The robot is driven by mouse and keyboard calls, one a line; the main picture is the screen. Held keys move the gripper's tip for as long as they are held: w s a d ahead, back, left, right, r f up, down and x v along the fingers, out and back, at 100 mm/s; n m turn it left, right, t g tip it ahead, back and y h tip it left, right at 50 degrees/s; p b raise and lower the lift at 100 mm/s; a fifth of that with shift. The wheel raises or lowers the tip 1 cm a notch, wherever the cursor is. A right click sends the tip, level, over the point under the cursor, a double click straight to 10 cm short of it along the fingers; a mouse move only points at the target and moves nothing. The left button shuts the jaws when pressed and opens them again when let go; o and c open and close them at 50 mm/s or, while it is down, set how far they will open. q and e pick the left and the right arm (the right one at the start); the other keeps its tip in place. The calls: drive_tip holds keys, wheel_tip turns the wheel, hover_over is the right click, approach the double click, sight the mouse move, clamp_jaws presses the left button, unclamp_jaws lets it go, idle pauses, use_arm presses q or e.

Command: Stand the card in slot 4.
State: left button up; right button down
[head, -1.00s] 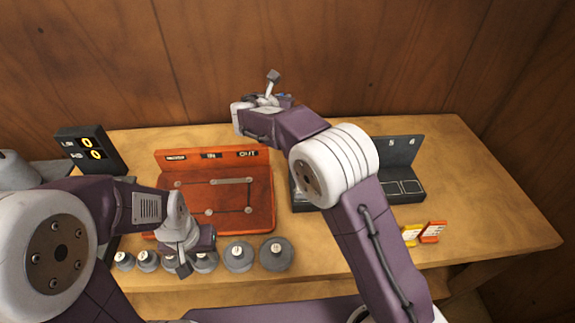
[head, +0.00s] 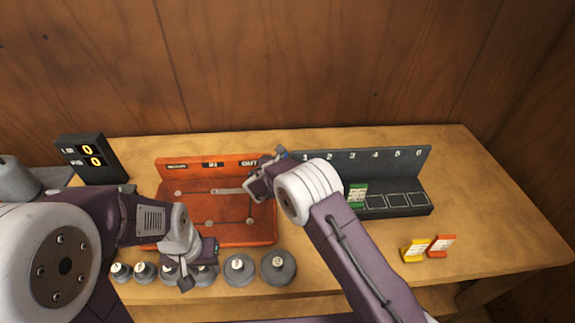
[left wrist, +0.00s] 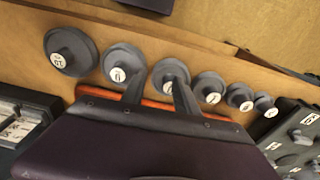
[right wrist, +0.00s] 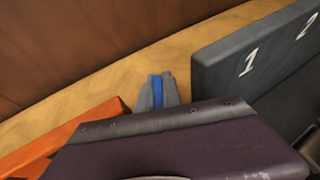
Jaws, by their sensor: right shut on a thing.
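The dark rack (head: 360,165) has numbers 1 to 6 along its back wall. Slot 4 (head: 376,202) is an outlined, empty space beside a green card (head: 357,196) standing at slot 3. My right gripper (head: 262,166) is left of the rack, above the red board's right end. In the right wrist view its fingers (right wrist: 158,92) are shut on a thin blue thing (right wrist: 158,95), seen edge-on; whether it is a card I cannot tell. My left gripper (head: 184,282) hangs over the weights; in the left wrist view its fingers (left wrist: 157,92) are apart and empty.
The right table end is clear.

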drive_tip(key=shift+f, duration=1.9)
drive_tip(key=shift+f, duration=0.1)
drive_tip(key=c, duration=1.8)
unclamp_jaws()
drive_tip(key=shift+r, duration=0.2)
drive_tip(key=shift+o, duration=0.3)
drive_tip(key=v, duration=1.2)
drive_tip(key=shift+b, duration=0.4)
